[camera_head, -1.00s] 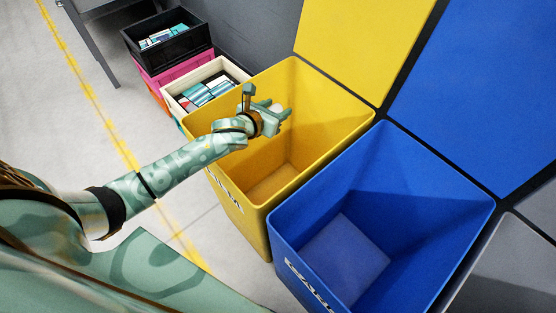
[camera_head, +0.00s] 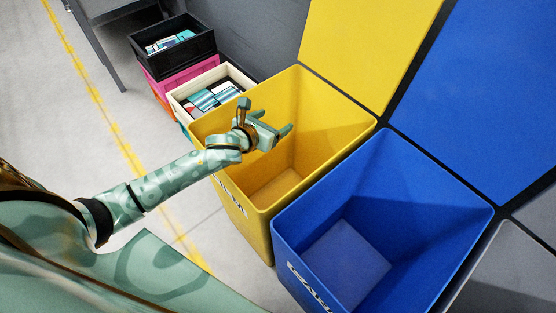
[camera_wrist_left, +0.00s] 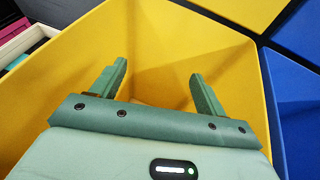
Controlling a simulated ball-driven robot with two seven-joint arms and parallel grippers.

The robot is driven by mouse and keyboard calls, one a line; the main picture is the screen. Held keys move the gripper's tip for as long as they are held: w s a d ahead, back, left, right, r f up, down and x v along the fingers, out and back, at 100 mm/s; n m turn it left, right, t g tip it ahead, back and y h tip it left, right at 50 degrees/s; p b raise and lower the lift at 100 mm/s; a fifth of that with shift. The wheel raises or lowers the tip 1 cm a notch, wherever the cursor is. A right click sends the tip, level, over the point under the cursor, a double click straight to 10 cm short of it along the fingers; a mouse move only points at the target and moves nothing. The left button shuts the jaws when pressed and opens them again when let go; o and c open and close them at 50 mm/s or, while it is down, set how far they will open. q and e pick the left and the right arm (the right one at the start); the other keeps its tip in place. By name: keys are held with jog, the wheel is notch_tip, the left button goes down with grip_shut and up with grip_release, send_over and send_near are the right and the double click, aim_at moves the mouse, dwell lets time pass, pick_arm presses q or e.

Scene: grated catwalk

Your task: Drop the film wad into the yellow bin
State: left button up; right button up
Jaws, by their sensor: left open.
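The yellow bin (camera_head: 335,122) stands open in the middle of the head view, its lid panel raised behind it. My left gripper (camera_head: 273,121) is over the bin's opening, near its left rim. Its two fingers are spread apart with nothing between them. The left wrist view shows the open, empty fingers (camera_wrist_left: 158,70) against the bin's yellow inner walls (camera_wrist_left: 180,35). I cannot see the film wad in either current view; part of the bin's inside is hidden behind my gripper and arm. My right gripper is not in view.
A blue bin (camera_head: 430,190) stands right beside the yellow one, with a grey bin (camera_head: 505,270) beyond it. A cream crate (camera_head: 237,76) of packets and a black crate (camera_head: 190,57) on a pink one (camera_head: 190,80) stand behind left. Floor at left is clear.

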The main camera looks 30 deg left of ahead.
pick_arm(q)
jog(key=p+v, duration=0.4)
jog(key=v, duration=0.8)
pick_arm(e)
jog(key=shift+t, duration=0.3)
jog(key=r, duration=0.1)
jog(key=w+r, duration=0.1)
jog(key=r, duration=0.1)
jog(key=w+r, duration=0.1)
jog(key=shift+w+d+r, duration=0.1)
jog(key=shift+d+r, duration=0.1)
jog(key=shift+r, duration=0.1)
pick_arm(q)
jog(key=shift+s, duration=0.2)
